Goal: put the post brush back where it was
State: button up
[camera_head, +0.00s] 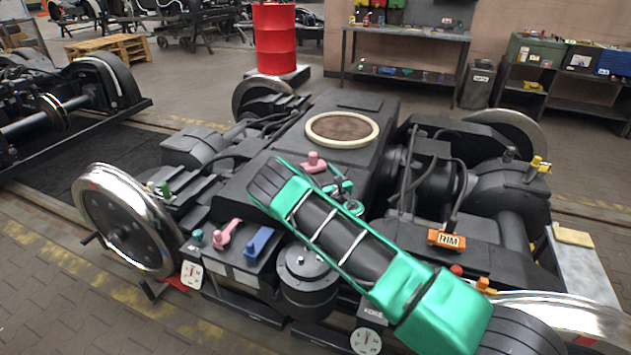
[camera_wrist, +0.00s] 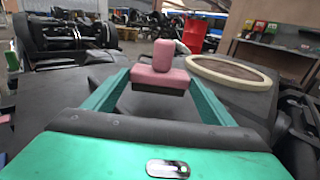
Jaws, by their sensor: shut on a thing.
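My gripper (camera_wrist: 160,76) is shut on a pink brush (camera_wrist: 160,77) with a rounded knob on top and a dark underside. In the wrist view the brush sits between the ends of the two teal fingers, its knob upward. In the head view the brush (camera_head: 314,162) is over the dark top of the bogie (camera_head: 365,103), on the near side of a cream ring (camera_head: 343,128) with a brown centre. My arm partly hides that area. I cannot tell whether the brush touches the top.
A pink piece (camera_head: 227,234) and a blue piece (camera_head: 261,241) are on the bogie's near left. A dark cylinder (camera_head: 306,280) stands beside them. An orange tag (camera_head: 446,239) is on the right. A red drum (camera_head: 275,40) and a workbench (camera_head: 405,33) stand behind.

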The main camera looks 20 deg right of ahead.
jog(key=shift+f, duration=1.1)
jog(key=shift+f, duration=0.6)
jog(key=o, duration=1.1)
